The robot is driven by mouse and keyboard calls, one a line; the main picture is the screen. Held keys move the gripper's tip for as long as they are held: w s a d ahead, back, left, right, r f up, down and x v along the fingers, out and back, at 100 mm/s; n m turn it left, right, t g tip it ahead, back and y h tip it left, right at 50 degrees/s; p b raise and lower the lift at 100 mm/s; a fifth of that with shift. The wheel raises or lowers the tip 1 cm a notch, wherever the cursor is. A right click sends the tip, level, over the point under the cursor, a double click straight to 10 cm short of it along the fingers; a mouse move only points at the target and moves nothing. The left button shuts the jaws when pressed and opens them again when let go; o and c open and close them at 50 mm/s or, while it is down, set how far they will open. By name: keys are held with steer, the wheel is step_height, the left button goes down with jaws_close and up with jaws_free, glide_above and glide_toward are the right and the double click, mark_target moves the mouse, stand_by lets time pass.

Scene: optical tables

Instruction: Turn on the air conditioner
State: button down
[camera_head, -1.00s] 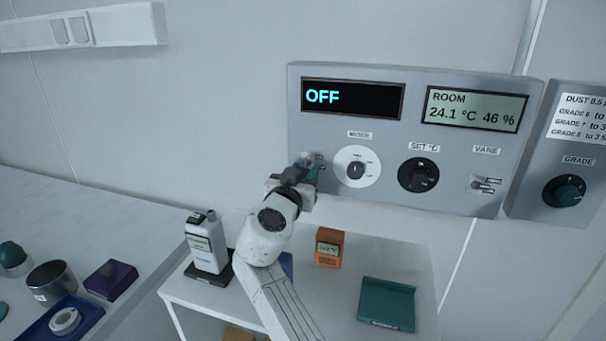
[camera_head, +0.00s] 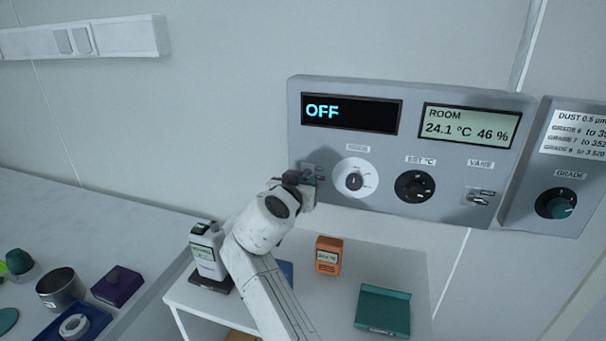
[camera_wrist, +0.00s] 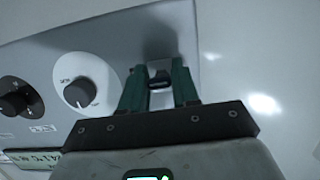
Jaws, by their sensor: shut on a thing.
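The air conditioner's control panel (camera_head: 340,204) is on the wall, with a dark display (camera_head: 351,113) reading "OFF". A small dark switch (camera_wrist: 159,80) sits at the panel's left end, mostly hidden by my gripper in the head view. My gripper (camera_head: 308,180) is at that switch. In the wrist view, its green fingers (camera_wrist: 159,86) are shut on the switch from both sides.
A room readout (camera_head: 470,128) shows 24.1 °C and 46 %. A second panel with a grade knob (camera_head: 556,204) is at the right. Below, a small table holds an orange device (camera_head: 328,255), a teal tray (camera_head: 383,308) and a white instrument (camera_head: 207,250).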

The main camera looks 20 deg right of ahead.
step_height(320, 180, up, 2)
steer(key=g+y+p, duration=0.2)
steer(key=g+p, duration=0.1)
steer(key=p, duration=0.3)
steer(key=shift+r+g+y, duration=0.1)
steer(key=shift+g+y, duration=0.2)
steer(key=g+y+p, duration=0.1)
steer(key=g+p, duration=0.1)
steer(key=g+y+p, duration=0.1)
steer(key=p, duration=0.1)
steer(key=shift+w+d+r+g+y+p, duration=0.1)
steer(key=shift+w+r+g+y+p, duration=0.05)
steer(key=shift+g+y+p, duration=0.25)
steer(key=c, duration=0.9)
jaws_free()
steer(key=shift+r, duration=0.1)
steer(key=b+v, duration=0.2)
steer(key=v, duration=0.8)
steer(key=shift+r+b, duration=0.3)
steer(key=shift+b, duration=0.05)
